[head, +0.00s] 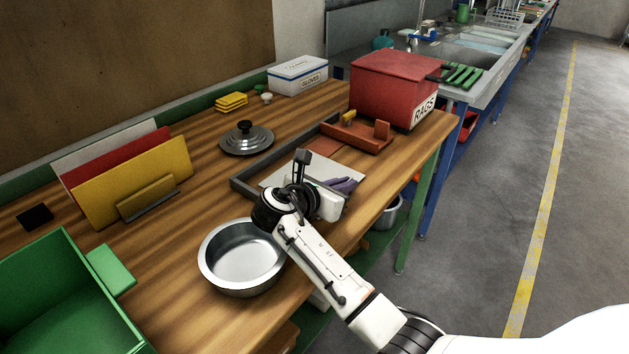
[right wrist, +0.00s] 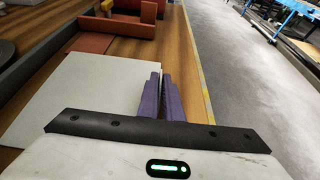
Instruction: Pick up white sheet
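The white sheet (head: 325,170) lies in a dark-edged tray on the wooden bench in the head view. It also fills the left middle of the right wrist view (right wrist: 85,90). My right gripper (head: 345,185) is low at the sheet's right edge. Its purple fingers (right wrist: 162,92) are close together, the left one over the sheet's margin and the right one beside the edge. Whether the edge is pinched between them is not clear. My left gripper is not in view.
A steel pot (head: 243,262) stands close to my right arm. The pot lid (head: 246,140), a red rags box (head: 395,88) and a red holder (head: 357,135) stand around the tray. A green crate (head: 60,300) is at the left. The bench edge is just right of the sheet.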

